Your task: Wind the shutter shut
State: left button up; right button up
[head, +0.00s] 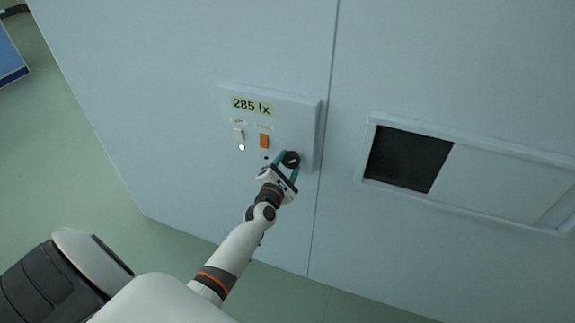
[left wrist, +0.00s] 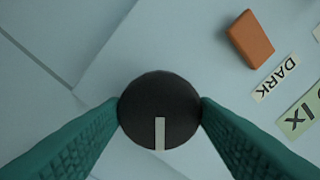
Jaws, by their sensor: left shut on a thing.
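A round black knob (head: 291,159) with a white pointer line sits at the lower right of a pale control panel (head: 290,109) on the wall. My left gripper (head: 287,164) is shut on this knob. In the left wrist view the two green fingers touch the knob (left wrist: 158,100) on either side, and its white line points down in the picture. To the right of the panel, a framed window (head: 407,160) shows a dark opening on its left. A pale sliding shutter panel (head: 500,185) covers the rest of it. My right gripper is not in view.
The panel also holds a display reading 285 lx (head: 251,106), an orange switch (head: 264,141) and a white switch (head: 239,134). The orange switch (left wrist: 250,39) has a DARK label (left wrist: 275,78) beside it. Green floor (head: 90,180) lies left of the wall.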

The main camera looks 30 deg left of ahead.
pick_arm(q)
jog(key=m, duration=0.3)
jog(key=shift+m, duration=0.4)
jog(key=m+p, duration=0.1)
jog(key=m, duration=0.2)
jog(key=shift+m, duration=0.3)
jog(key=m, duration=0.3)
jog(key=shift+m+p, duration=0.3)
jog(key=shift+p, duration=0.05)
jog(key=m, duration=0.3)
jog(key=shift+m+p, duration=0.3)
jog(key=shift+p, duration=0.05)
jog(key=m+p, duration=0.1)
jog(key=m, duration=1)
jog(key=shift+f+m, duration=0.1)
jog(key=shift+m, duration=0.2)
jog(key=o, duration=1)
